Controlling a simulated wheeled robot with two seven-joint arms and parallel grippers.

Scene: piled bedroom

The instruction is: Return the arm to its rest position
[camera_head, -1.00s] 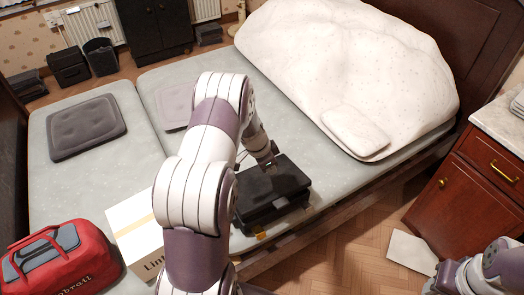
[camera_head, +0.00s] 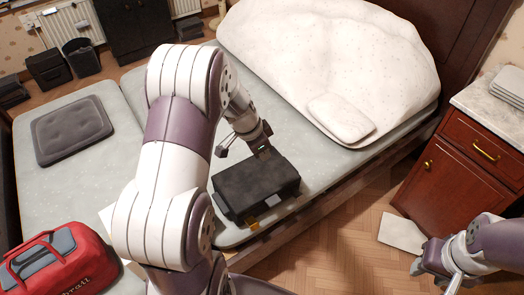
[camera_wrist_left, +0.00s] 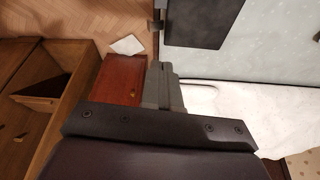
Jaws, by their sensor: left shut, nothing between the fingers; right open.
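My left arm rises through the middle of the head view and bends down. Its left gripper (camera_head: 262,151) is shut and empty, by the far upper edge of a black case (camera_head: 250,192); I cannot tell whether it touches the case. In the left wrist view the shut grey fingers (camera_wrist_left: 162,88) show with nothing between them, and the black case (camera_wrist_left: 203,22) is at the top. My right gripper (camera_head: 428,264) is open at the lower right, above the floor, with nothing in it.
The black case lies on the bed's near edge. A red bag (camera_head: 62,262), a dark cushion (camera_head: 72,130) and a white pillow (camera_head: 342,118) rest on the bed. A red-brown cabinet (camera_head: 455,175) stands right. A pale sheet (camera_head: 400,233) lies on open floor.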

